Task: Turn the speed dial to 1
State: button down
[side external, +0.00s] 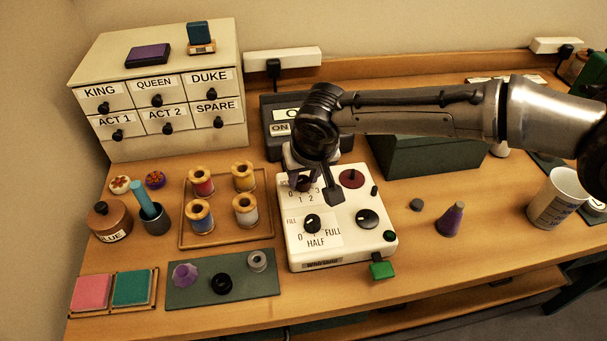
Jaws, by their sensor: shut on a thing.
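The white machine (342,253) stands on the table at the centre. Its upper left dial, the speed dial (304,184), has a scale with 0, 1, 2 and 3 around it. My gripper (302,177) is over this dial from above, shut on its knob. The gripper and wrist cover much of the knob and part of the label, so I cannot tell which number the pointer faces. Below it is the fill dial (312,224), a black knob marked 0, HALF and FULL.
The machine also has a dark red disc (352,178) and a black knob (367,219). A spool tray (183,243) stands close on its left, a dark switch box (272,142) behind.

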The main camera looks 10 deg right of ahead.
jog(key=n+y, duration=0.1)
jog(key=n, duration=0.2)
jog(key=shift+d+n+y, duration=0.1)
jog(key=shift+n+y, duration=0.2)
jog(key=shift+n, duration=0.1)
jog(key=shift+w+n+g+y, duration=0.1)
jog(key=shift+n+g+y, duration=0.5)
jog(key=shift+n, duration=1.3)
jog(key=c, duration=0.5)
grip_release()
jog(key=shift+c, duration=0.2)
jog(key=v, duration=1.4)
jog(key=shift+w, duration=0.15)
